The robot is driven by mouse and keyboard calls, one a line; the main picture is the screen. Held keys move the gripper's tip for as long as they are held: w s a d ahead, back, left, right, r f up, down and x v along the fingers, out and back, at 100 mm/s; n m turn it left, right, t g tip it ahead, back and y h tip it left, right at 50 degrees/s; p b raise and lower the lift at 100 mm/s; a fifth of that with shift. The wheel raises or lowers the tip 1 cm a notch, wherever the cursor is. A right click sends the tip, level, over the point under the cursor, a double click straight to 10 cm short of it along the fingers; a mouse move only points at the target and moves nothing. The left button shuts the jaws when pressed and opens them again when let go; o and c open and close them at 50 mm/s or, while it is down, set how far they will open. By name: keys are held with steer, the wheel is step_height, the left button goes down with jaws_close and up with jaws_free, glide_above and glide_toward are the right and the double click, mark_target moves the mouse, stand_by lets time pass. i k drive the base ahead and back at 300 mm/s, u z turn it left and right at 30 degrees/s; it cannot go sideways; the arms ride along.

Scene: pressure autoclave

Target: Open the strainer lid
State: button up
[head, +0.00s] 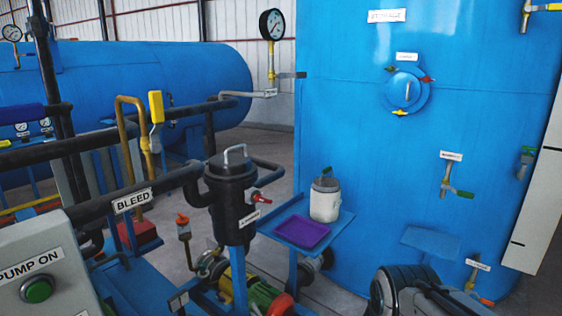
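The strainer (232,205) is a black upright cylinder in the middle of the head view, joined to black pipes. Its black lid (228,166) sits on top and looks closed, with a pale metal loop handle (236,149) standing up from it. A small white label is on the strainer's side, and a red-handled valve sticks out to its right. Part of my arm shows at the bottom right, apart from the strainer. My gripper cannot be made out in this view.
A blue shelf (336,222) right of the strainer holds a purple tray (302,232) and a white container (325,199). The large blue tank (370,140) stands behind. Black pipes (135,195) and a yellow-handled valve (156,107) crowd the left, near the pump box (60,265).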

mark_target(227, 166)
steer(key=z, duration=0.45)
steer(key=k, duration=0.5)
steer(key=z, duration=0.9)
steer(key=i, duration=0.85)
steer(key=u, duration=1)
steer(key=i, duration=0.35)
steer(key=u, duration=0.4)
